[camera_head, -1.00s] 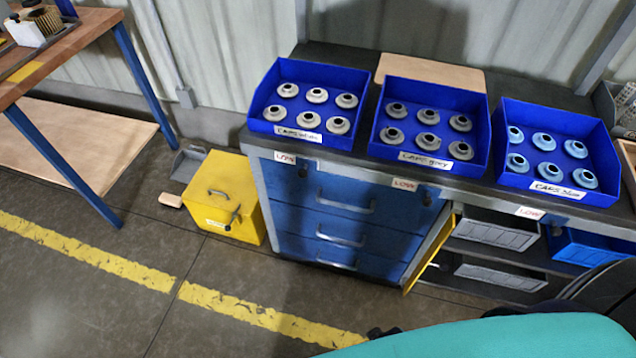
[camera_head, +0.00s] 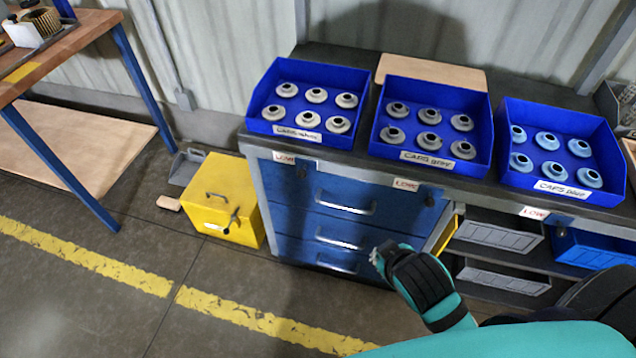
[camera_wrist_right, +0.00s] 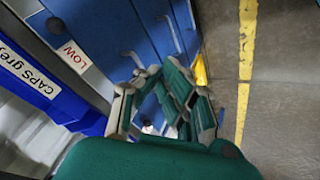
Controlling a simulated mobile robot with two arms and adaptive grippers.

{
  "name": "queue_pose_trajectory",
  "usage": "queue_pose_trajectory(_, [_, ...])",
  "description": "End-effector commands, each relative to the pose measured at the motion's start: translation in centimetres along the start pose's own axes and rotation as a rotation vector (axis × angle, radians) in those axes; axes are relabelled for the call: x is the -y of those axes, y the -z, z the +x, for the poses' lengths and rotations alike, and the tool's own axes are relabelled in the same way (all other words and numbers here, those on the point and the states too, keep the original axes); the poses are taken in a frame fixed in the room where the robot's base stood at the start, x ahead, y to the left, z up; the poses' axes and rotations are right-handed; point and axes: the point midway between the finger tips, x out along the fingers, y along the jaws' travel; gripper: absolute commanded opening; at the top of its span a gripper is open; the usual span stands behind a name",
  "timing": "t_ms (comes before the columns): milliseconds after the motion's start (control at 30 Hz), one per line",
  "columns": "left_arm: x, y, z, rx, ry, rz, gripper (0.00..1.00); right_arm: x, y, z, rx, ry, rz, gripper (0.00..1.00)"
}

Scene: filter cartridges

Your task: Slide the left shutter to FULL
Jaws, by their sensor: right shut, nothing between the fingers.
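What looks like the left shutter is a small dark piece (camera_head: 302,171) on the bench's front edge, under the left blue tray. It sits at the right of a white plate reading LOW (camera_head: 284,158) in red. My right gripper (camera_head: 378,256) is in front of the blue drawers, low and to the right of that shutter and apart from it. It also shows in the right wrist view (camera_wrist_right: 157,72), with its fingers shut and nothing held. My left gripper is not in view.
Three blue trays of caps, the left (camera_head: 268,126), middle (camera_head: 388,152) and right (camera_head: 520,180), stand on the bench. Two similar LOW plates (camera_head: 406,184) (camera_head: 533,212) mark the edge further right. A yellow box (camera_head: 222,190) stands on the floor left of the drawers (camera_head: 330,215).

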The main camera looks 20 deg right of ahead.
Motion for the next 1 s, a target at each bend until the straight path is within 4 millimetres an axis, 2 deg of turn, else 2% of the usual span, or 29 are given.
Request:
queue_pose_trajectory(33, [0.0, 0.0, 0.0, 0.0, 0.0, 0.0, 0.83, -1.4, 1.6, 0.4, -0.061, -0.062, -0.06, 0.0])
queue_pose_trajectory(200, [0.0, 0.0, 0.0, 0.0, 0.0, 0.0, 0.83, -5.5, 7.7, 0.8, -0.276, -0.277, -0.291, 0.0])
queue_pose_trajectory(267, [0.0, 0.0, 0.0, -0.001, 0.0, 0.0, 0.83, -6.8, 10.2, 0.6, -0.363, -0.364, -0.401, 0.0])
queue_pose_trajectory(367, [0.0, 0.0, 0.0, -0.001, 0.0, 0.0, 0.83, -8.2, 15.1, -0.6, -0.53, -0.531, -0.642, 0.0])
queue_pose_trajectory(400, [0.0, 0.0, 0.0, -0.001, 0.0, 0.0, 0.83, -8.3, 17.2, -1.2, -0.603, -0.603, -0.762, 0.0])
queue_pose_trajectory(500, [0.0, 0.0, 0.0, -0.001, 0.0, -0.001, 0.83, -7.3, 21.4, -2.8, -0.774, -0.774, -1.1, 0.0])
queue_pose_trajectory(600, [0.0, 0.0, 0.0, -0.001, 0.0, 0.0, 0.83, -5.0, 23.6, -3.3, -0.914, -0.907, -1.478, 0.0])
queue_pose_trajectory(700, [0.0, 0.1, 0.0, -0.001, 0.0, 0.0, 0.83, -2.7, 23.5, -2.2, -1.012, -0.987, -1.888, 0.0])
queue_pose_trajectory(800, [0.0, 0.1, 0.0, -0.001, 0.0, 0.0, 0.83, -1.7, 21.7, 0.3, -1.053, -0.995, -2.29, 0.0])
queue_pose_trajectory(900, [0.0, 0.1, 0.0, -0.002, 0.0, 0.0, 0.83, -2.4, 19.0, 3.3, -1.046, -0.933, -2.637, 0.0])
queue_pose_trajectory(967, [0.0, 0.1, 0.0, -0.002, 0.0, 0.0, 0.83, -3.2, 17.4, 4.8, -1.027, -0.878, -2.802, 0.0])
queue_pose_trajectory(1000, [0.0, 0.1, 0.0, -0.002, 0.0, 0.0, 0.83, -3.9, 16.5, 5.6, 0.99, 0.822, 2.827, 0.0])
